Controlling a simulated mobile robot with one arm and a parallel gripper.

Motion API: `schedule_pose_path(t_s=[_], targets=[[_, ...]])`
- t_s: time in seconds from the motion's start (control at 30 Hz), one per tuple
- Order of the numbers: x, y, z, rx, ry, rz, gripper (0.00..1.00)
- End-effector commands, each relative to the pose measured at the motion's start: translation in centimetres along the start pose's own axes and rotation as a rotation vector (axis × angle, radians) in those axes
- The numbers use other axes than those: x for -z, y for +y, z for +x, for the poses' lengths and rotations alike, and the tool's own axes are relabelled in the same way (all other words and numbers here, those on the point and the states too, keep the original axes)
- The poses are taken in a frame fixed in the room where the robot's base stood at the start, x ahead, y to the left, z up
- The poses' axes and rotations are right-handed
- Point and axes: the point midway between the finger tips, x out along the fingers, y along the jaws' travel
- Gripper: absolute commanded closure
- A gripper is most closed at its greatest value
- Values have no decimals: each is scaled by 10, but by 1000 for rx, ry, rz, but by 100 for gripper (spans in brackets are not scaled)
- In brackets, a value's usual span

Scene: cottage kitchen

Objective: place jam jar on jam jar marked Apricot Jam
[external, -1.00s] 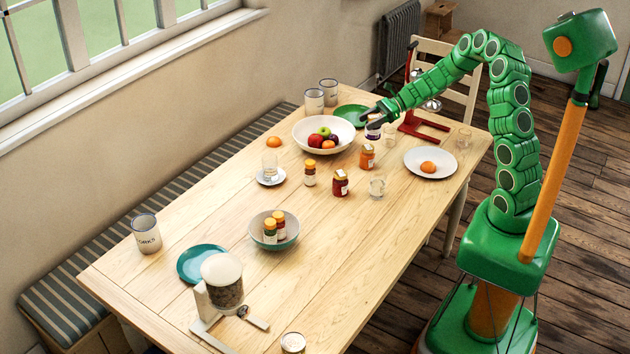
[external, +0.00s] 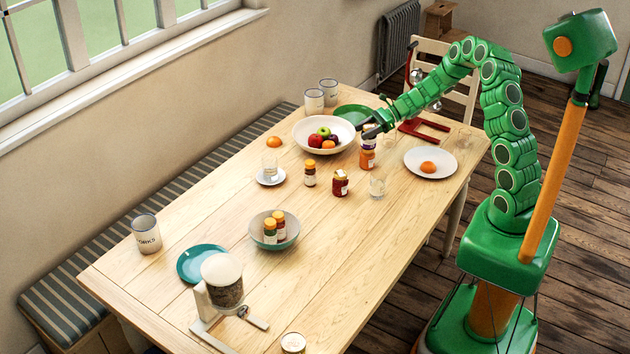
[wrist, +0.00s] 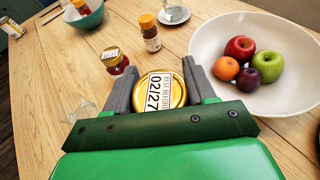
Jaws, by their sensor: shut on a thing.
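My gripper (external: 372,129) is shut on a jam jar (external: 369,144) with a dark, purplish body and a pale label. In the wrist view its gold lid (wrist: 165,92), with a "BEST BEFORE 02/27" sticker, sits between the fingers (wrist: 158,85). In the external view the held jar appears directly above an orange jam jar (external: 367,160) on the table, its upper part covered; I cannot tell whether they touch. The orange jar is hidden in the wrist view. A dark red jam jar (external: 340,184) stands apart to its lower left; it also shows in the wrist view (wrist: 117,64). Label wording is unreadable.
A white fruit bowl (external: 308,143) is close beside my gripper. A spice jar (external: 310,174), a clear glass (external: 377,187) and a white plate (external: 446,171) with an orange fruit stand around. A red stand (external: 432,127) is behind.

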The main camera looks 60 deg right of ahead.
Motion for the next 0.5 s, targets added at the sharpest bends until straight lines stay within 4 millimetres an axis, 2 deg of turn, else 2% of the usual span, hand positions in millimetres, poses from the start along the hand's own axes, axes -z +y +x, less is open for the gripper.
schedule_pose_path(t_s=[0.17, 0.2, 0.3, 0.33, 0.5], targets=[[2, 0, 1, 0, -1, 0, 90], [2, 0, 1, 0, 0, 0, 39], [2, 0, 1, 0, 0, -1, 24], [2, 0, 1, 0, 0, 0, 20], [2, 0, 1, 0, 0, 0, 20]])
